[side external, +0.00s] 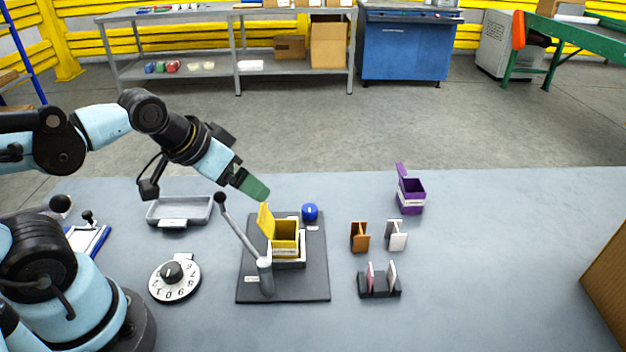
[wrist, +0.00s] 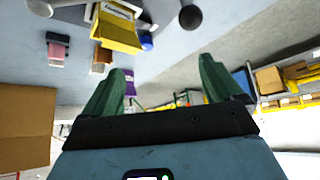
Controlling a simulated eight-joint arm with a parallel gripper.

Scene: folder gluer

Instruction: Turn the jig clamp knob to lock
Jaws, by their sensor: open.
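The jig is a dark base plate (side external: 255,288) on the table with an open yellow box (side external: 285,236) in a white holder. A round blue knob (side external: 310,212) sits at the plate's back right; it also shows in the wrist view (wrist: 146,41). A grey lever (side external: 243,236) with a black ball end rises at the plate's left. I cannot tell for sure which of these is the clamp knob. My gripper (side external: 257,188) has green fingers and hangs above and behind the yellow box, left of the blue knob. In the wrist view its fingers (wrist: 163,82) are apart with nothing between them.
A numbered dial (side external: 174,278) lies left of the jig, and a grey tray (side external: 180,211) behind it. Brown (side external: 360,237) and white (side external: 396,236) pieces, a black stand (side external: 380,287) and a purple box (side external: 411,192) stand to the right. The table's right side is mostly clear before a cardboard box (side external: 608,275).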

